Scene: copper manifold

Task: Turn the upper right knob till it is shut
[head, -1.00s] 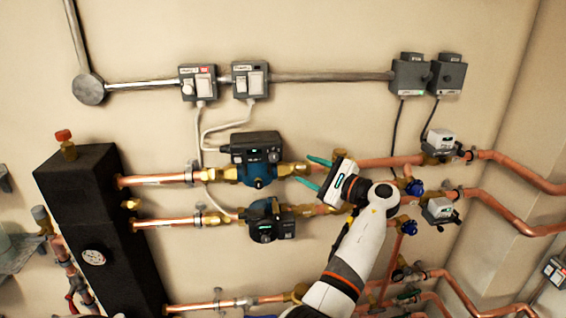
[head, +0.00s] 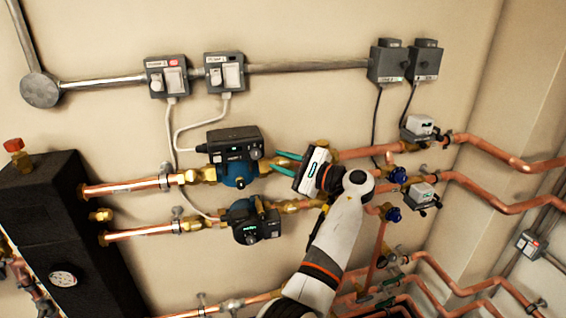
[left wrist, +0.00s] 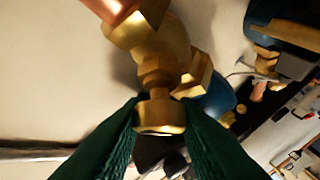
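Two blue knobs sit on brass valves at the right of the head view: an upper right one (head: 398,175) and a lower one (head: 394,214). My left gripper (head: 275,160) is left of both, beside the brass fitting right of the upper pump (head: 236,158). Its green fingers point left and stand apart, touching neither blue knob. In the left wrist view, a brass cap (left wrist: 160,116) shows between the fingertips (left wrist: 161,108); I cannot tell whether they touch it. My forearm and hand hide part of the pipes. My right gripper is out of view.
A lower pump (head: 254,221) is under the upper one. Copper pipes run left to a black block (head: 50,235) and right to the wall corner. Grey actuators (head: 418,127) stand near the knobs.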

